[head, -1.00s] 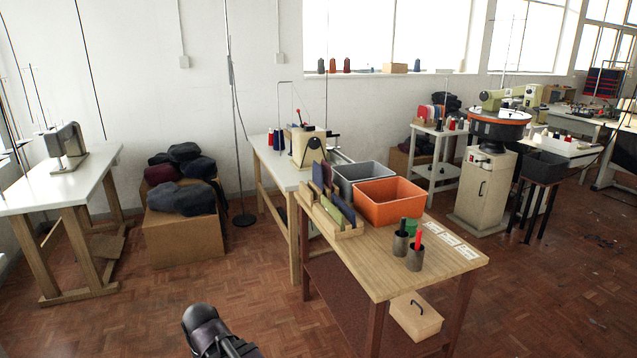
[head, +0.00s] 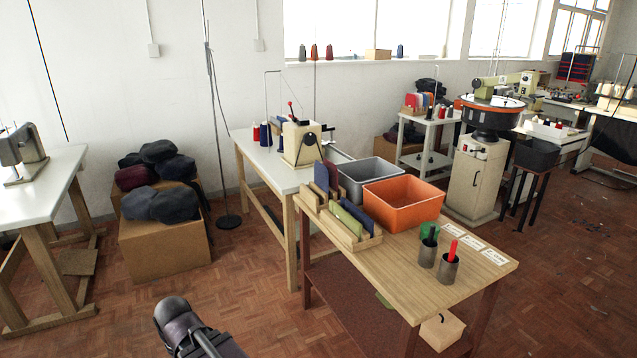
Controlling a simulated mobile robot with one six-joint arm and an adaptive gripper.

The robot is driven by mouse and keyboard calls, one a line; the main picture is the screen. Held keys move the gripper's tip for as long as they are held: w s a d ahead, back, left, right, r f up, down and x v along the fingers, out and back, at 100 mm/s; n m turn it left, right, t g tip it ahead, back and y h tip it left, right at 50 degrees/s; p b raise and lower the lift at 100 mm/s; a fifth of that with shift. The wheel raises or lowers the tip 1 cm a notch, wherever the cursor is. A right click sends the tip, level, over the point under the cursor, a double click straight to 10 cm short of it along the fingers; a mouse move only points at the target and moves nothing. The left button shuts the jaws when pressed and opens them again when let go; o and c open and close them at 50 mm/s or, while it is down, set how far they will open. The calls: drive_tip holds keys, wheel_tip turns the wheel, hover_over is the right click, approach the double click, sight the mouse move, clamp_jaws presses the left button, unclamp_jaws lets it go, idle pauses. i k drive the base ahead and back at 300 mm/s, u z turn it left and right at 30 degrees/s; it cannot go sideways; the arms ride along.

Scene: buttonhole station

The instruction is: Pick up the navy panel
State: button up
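A wooden rack (head: 372,242) stands on the near-left part of the wooden table and holds several thin upright panels. A dark blue panel, which looks like the navy one (head: 321,177), stands in its back part beside a dark red panel (head: 333,174). A light green panel (head: 346,219) and a mid-blue panel (head: 357,216) stand nearer the front. The lower parts of the panels are hidden in the rack. A dark part of my arm shows at the bottom of the head view, well apart from the rack. My gripper's fingers are not in view.
An orange bin (head: 403,205) and a grey bin (head: 367,172) stand behind the rack. Floor in front-left is clear.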

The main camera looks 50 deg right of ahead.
sight(320, 173)
drive_tip(key=i, duration=1.2)
drive_tip(key=z, duration=4.55)
drive_tip(key=i, duration=0.1)
drive_tip(key=u, duration=2.3)
drive_tip(key=k, duration=0.45)
drive_tip(key=z, duration=0.15)
